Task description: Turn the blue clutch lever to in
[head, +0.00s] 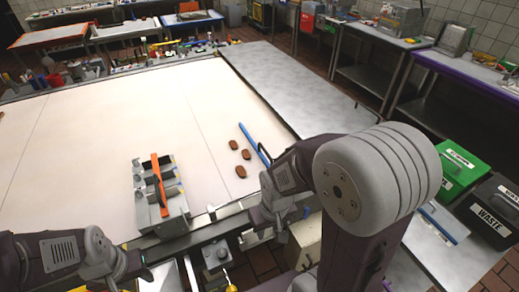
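A long blue bar (250,137), which looks like the clutch lever, slants over the right edge of the pale work surface. Its lower end runs behind my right arm, so its pivot and any in or out marking are hidden. My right gripper (266,217) is just below and right of the bar's visible part, pointing down near the front rail. Contact with the lever cannot be made out. My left gripper (128,268) is low at the left, in front of the rail and far from the blue bar. The finger openings of both grippers are too small to tell.
A grey metal fixture with an orange bar (158,180) stands at the front of the pale surface (90,140). Several brown oval pieces (240,171) lie near the blue bar. A grey side table (290,85) is beyond. Green (458,168) and black waste (490,210) bins stand right.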

